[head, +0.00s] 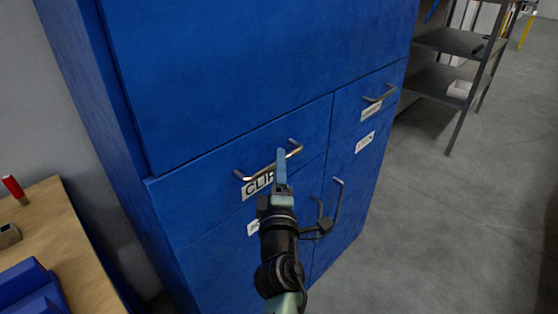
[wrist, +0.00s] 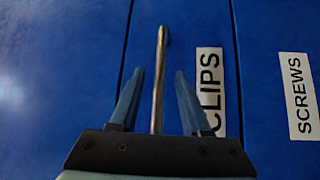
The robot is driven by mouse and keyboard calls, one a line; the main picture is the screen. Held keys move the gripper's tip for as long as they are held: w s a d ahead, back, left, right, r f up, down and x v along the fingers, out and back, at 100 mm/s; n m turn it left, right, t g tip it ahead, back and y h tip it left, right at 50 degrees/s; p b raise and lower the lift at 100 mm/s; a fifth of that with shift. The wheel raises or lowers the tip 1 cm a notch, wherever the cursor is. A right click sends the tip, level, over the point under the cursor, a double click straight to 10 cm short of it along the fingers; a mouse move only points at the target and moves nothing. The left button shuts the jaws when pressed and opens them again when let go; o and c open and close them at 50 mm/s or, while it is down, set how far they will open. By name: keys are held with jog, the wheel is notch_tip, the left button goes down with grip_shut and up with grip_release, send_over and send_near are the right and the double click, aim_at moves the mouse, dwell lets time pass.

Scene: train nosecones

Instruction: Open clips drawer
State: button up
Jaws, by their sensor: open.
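The clips drawer (head: 190,203) is a blue front in the blue cabinet and looks shut, flush with its neighbours. Its metal bar handle (head: 246,178) sits above a white label reading CLIPS (wrist: 209,88), partly covered by my gripper in the head view. My gripper (head: 281,156) is at the handle, fingers pointing at the drawer front. In the wrist view, my gripper (wrist: 159,74) is open, with one blue finger on each side of the handle (wrist: 159,85). Gaps show between the handle and both fingers. Whether the fingertips touch the drawer front cannot be told.
A smaller drawer with its own handle (head: 380,95) is to the right. Cabinet doors below have upright handles (head: 338,198); my arm passes close in front of them. A wooden table (head: 75,265) stands at left, metal shelves (head: 450,42) at back right. The floor (head: 460,230) at right is clear.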

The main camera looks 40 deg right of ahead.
jog(key=shift+x, duration=0.95)
grip_shut()
dwell(0.8)
